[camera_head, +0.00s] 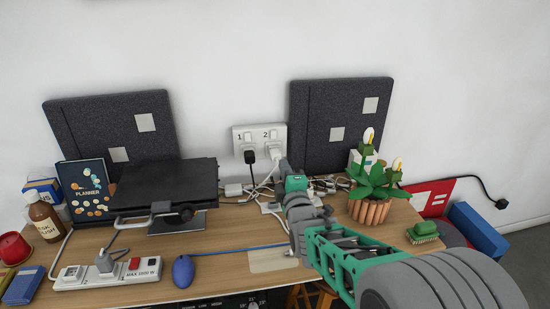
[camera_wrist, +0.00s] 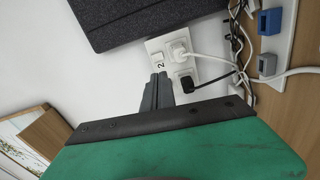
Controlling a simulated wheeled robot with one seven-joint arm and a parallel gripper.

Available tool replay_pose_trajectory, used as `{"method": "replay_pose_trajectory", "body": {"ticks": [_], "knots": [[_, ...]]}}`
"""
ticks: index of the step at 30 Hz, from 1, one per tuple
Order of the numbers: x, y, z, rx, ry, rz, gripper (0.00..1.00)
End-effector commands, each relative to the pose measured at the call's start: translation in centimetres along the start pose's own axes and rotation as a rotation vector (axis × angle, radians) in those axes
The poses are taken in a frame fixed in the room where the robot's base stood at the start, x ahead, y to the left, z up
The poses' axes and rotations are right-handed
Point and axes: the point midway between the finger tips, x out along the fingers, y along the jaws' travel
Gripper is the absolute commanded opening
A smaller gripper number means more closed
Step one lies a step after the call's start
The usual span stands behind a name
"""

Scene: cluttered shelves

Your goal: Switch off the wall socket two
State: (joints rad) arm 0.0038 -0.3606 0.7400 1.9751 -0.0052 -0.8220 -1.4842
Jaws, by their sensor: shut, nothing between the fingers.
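The white double wall socket (camera_head: 259,128) is on the wall behind the desk, with halves marked 1 and 2. A black plug (camera_head: 249,157) is in half 1 and a white plug (camera_head: 275,152) in half 2. In the wrist view, the socket (camera_wrist: 172,66) appears turned sideways, with switch two (camera_wrist: 156,57) beside its number 2. My gripper (camera_wrist: 158,78) is shut and empty, its tips overlapping the socket's lower left part and hiding switch one. I cannot tell whether it touches.
Dark grey panels (camera_head: 340,125) lean on the wall on both sides of the socket. Tangled cables lie below it. A potted plant (camera_head: 370,210) stands right of my arm. A black device (camera_head: 167,184), power strip (camera_head: 107,272) and blue mouse (camera_head: 183,271) are left.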

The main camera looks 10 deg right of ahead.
Motion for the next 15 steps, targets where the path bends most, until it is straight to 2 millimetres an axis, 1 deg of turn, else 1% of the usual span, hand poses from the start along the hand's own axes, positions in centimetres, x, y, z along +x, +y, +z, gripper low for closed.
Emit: {"method": "replay_pose_trajectory", "body": {"ticks": [1,5,12,15], "knots": [[0.11,-0.73,0.09,-0.039,0.002,0.035,0.00],[0.20,-0.22,0.05,-0.092,0.003,0.083,0.00],[0.20,0.02,0.01,-0.093,0.004,0.085,0.00],[0.53,0.04,0.00,-0.092,0.004,0.084,0.00]]}}
